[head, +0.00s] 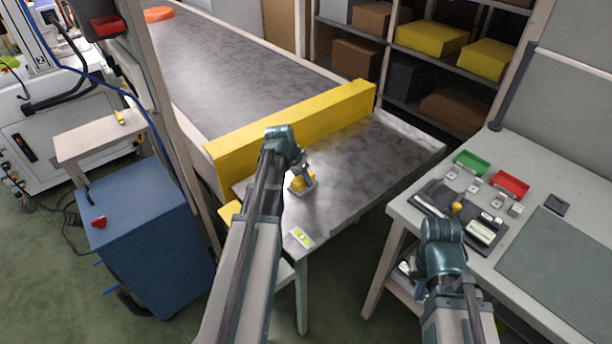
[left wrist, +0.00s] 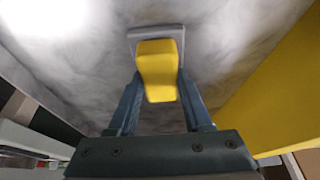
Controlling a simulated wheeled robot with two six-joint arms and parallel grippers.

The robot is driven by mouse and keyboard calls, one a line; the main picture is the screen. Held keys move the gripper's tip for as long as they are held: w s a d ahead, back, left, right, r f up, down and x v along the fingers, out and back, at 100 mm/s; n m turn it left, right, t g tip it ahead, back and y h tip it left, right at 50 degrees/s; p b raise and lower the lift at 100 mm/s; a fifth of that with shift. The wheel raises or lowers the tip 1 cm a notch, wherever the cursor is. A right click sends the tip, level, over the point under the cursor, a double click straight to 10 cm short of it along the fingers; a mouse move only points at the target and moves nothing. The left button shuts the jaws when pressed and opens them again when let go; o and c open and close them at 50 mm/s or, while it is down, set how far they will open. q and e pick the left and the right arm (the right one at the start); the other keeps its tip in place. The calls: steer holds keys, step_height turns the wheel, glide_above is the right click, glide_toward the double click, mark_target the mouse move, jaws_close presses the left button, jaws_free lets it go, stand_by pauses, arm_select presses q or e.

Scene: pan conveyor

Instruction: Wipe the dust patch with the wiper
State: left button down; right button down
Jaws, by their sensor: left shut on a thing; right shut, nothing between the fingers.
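The wiper (left wrist: 157,65) has a yellow handle and a grey head. My left gripper (left wrist: 158,88) is shut on its handle, a finger on each side. In the head view the wiper (head: 301,184) is at the metal table top, below my left gripper (head: 304,175). Whether its head touches the surface I cannot tell. The metal top (head: 350,160) looks mottled grey; I cannot pick out a distinct dust patch on it. My right gripper (head: 406,268) is small and partly hidden by its wrist, shut and empty, near the workbench's left edge.
A yellow barrier (head: 290,122) stands between the metal top and the conveyor (head: 225,65). A green-and-white label (head: 301,237) lies at the top's near corner. The workbench (head: 540,180) at right holds a green bin (head: 472,163), a red bin (head: 509,185) and a black tray. A blue cabinet (head: 150,245) stands left.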

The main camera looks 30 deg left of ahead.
mark_target(292, 180)
arm_select(q)
steer(key=shift+s+a, duration=0.35)
steer(key=shift+s, duration=0.4)
steer(key=shift+s+a, duration=0.3)
steer(key=shift+s, duration=0.45)
steer(key=shift+w+a, duration=0.3)
steer(key=shift+a, duration=0.4)
steer(key=shift+w+d, duration=0.25)
steer(key=shift+w, duration=0.55)
steer(key=shift+w+d, duration=0.4)
steer(key=shift+w, duration=0.45)
steer(key=shift+w, duration=0.1)
steer(key=shift+w+d+r, duration=0.1)
steer(key=shift+w+d, duration=0.2)
steer(key=shift+w, duration=0.4)
steer(key=shift+w+d, duration=0.3)
steer(key=shift+w, duration=0.4)
